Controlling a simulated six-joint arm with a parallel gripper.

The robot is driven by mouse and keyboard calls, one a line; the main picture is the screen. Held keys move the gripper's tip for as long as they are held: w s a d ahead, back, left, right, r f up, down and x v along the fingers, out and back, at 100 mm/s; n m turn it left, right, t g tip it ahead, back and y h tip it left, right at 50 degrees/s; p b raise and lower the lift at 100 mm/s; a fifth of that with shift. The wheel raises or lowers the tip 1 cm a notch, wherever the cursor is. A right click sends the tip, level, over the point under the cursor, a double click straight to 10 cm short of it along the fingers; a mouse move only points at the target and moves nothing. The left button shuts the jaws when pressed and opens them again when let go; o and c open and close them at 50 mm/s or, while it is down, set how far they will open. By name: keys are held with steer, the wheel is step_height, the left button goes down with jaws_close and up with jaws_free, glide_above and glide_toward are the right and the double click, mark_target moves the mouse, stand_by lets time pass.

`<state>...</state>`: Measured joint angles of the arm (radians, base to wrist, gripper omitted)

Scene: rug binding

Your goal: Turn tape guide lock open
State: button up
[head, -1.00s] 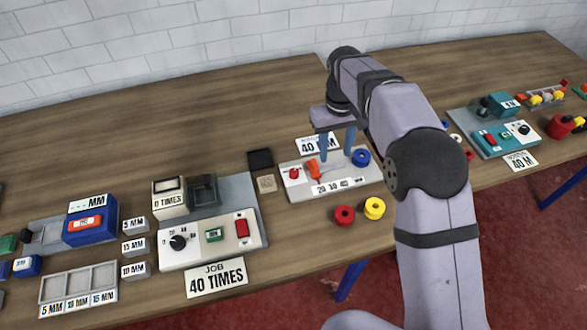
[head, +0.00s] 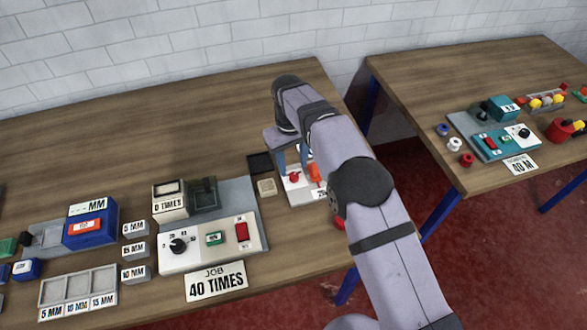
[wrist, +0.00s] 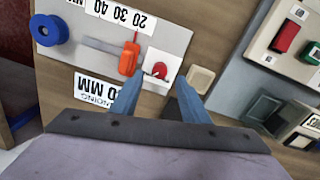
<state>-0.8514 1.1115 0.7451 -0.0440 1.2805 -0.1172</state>
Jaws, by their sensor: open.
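The tape guide panel is a white plate (wrist: 170,35) with a numbered scale. A round red knob (head: 294,177), seemingly the guide lock, sits at its left end in the head view. In the wrist view this red knob (wrist: 159,70) stands on a small red-and-white patch. An orange slider (wrist: 128,58) is beside it on a grey slot; it also shows in the head view (head: 315,172). My gripper (wrist: 160,79) is open and empty, its two blue fingers on either side of the red knob in the wrist view. Whether they touch it I cannot tell.
A blue ring (wrist: 48,31) is at the panel's far end. A beige block (head: 266,187) and a black pad (head: 260,163) lie close left of the panel. A control box with a red switch (head: 242,231) stands further left. A gap separates the right table (head: 400,90).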

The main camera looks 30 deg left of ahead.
mark_target(294, 175)
steer(key=shift+w+d+f+p, duration=0.1)
steer(key=shift+f+p, duration=0.55)
steer(key=shift+f, duration=1.4)
jaws_close()
